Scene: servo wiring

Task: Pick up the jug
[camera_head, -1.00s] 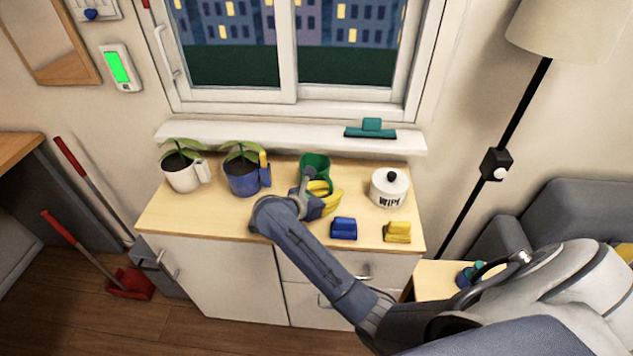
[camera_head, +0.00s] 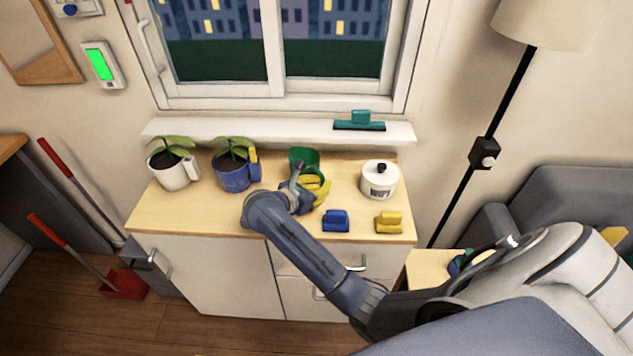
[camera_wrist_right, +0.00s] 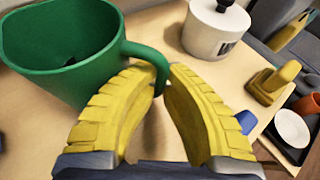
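The green jug (camera_head: 305,159) stands upright on the wooden top of the cabinet, below the window. In the right wrist view the jug (camera_wrist_right: 70,60) is at upper left, its handle pointing right. My right gripper (camera_head: 316,184) has yellow fingers and is at the jug's near side. In the right wrist view its fingertips (camera_wrist_right: 165,76) are close together on both sides of the handle and look closed on it. The lower handle is partly hidden by the left finger. The jug's base appears to be on the cabinet top. My left gripper is out of view.
Two potted plants, white (camera_head: 172,177) and blue (camera_head: 232,178), stand to the left. A white lidded canister (camera_head: 379,180) is to the right. A blue block (camera_head: 336,221) and a yellow block (camera_head: 389,222) lie near the front edge. A teal squeegee (camera_head: 360,121) lies on the sill.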

